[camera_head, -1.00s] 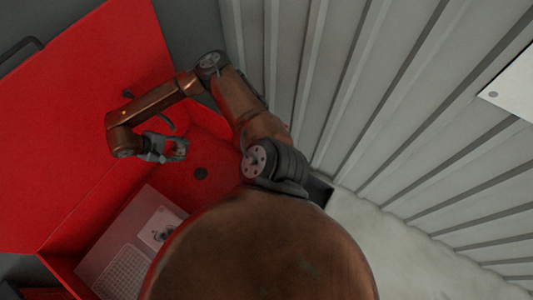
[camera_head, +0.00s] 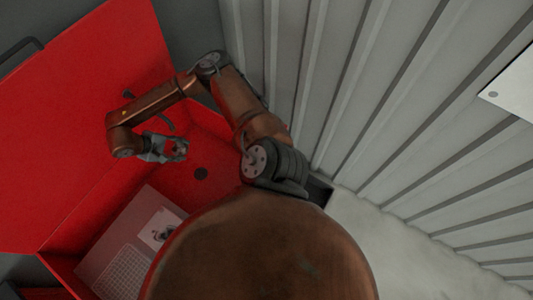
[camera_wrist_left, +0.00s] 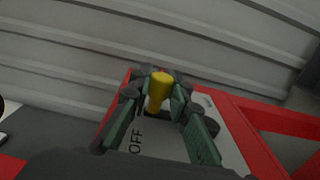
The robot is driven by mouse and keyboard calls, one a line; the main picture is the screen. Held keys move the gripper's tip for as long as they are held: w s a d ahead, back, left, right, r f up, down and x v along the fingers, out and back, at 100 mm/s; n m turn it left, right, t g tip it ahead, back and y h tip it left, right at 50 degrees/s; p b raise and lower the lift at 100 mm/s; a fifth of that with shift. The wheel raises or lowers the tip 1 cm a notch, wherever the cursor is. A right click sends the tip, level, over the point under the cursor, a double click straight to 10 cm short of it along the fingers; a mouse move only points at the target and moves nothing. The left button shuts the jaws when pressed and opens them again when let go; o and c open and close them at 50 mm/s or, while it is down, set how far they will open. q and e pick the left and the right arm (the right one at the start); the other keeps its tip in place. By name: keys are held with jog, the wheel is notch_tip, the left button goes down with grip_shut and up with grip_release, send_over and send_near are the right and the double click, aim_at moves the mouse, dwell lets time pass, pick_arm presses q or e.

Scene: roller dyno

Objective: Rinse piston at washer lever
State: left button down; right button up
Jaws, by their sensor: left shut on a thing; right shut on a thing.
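The red parts washer (camera_head: 75,130) stands open at the left of the head view. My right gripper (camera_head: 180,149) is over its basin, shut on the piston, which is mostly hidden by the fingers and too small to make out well. In the left wrist view my left gripper (camera_wrist_left: 160,100) is shut on the yellow washer lever (camera_wrist_left: 159,88), with a finger on each side. A grey plate (camera_wrist_left: 145,140) marked OFF lies below the lever. My left gripper is hidden in the head view.
A pale panel (camera_head: 116,232) with a grid and a small dark item (camera_head: 160,234) on it, which I cannot identify, lies in the lower part of the washer. A corrugated grey wall (camera_head: 400,100) closes off the right.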

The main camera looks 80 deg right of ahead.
pick_arm(q)
jog(key=shift+d, duration=0.1)
jog(key=d+y, duration=0.1)
jog(key=d+t+y, duration=0.1)
jog(key=y, duration=0.1)
jog(key=shift+s+f, duration=0.1)
jog(key=shift+s, duration=0.3)
dwell(0.4)
jog(key=c, duration=1.8)
grip_release()
jog(key=shift+o, duration=0.2)
jog(key=shift+w+a, duration=0.1)
jog(key=v, duration=1.1)
jog(key=shift+a+r, duration=0.25)
jog(key=shift+a, duration=0.1)
